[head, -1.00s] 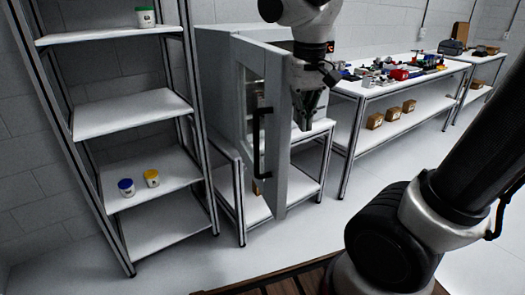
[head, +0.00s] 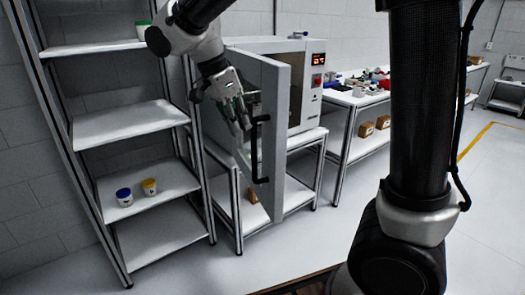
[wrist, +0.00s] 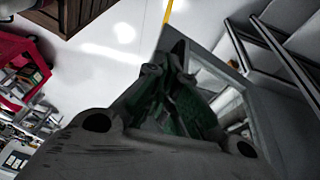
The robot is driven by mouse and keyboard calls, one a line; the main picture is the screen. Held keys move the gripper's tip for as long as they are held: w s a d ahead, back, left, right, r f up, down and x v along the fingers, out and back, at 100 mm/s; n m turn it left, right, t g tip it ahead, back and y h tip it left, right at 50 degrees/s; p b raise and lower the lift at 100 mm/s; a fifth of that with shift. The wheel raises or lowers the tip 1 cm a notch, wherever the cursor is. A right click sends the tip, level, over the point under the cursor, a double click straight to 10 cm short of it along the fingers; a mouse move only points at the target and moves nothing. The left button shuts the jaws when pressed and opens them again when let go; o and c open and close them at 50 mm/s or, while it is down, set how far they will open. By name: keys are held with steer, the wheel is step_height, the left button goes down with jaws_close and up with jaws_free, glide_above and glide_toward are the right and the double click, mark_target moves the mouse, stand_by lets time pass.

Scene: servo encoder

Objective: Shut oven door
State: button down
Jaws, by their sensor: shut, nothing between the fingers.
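The oven (head: 307,90) stands on a low metal stand, its display lit red. Its grey door (head: 280,120) stands wide open, swung out from the left side of the oven. A black vertical handle (head: 262,150) is on the door's outer face near the free edge. My gripper (head: 243,122) is shut and empty, on the outer side of the door, left of the handle's upper end. I cannot tell whether it touches the door. In the wrist view, the green-padded fingers (wrist: 190,110) show in front of a grey frame that looks like the door.
A shelf rack (head: 130,125) stands close on the left, with a blue-lidded jar (head: 124,196) and a yellow-lidded jar (head: 150,187). A workbench (head: 350,98) with clutter is behind on the right. The floor (head: 480,210) at right is clear.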

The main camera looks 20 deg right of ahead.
steer(key=w+d+f+m, duration=0.1)
steer(key=d+f+m, duration=0.1)
steer(key=d+f, duration=0.4)
steer(key=shift+d+f+m, duration=0.25)
steer(key=shift+f+m, duration=0.15)
steer(key=shift+f, duration=1.1)
steer(key=shift+d, duration=0.1)
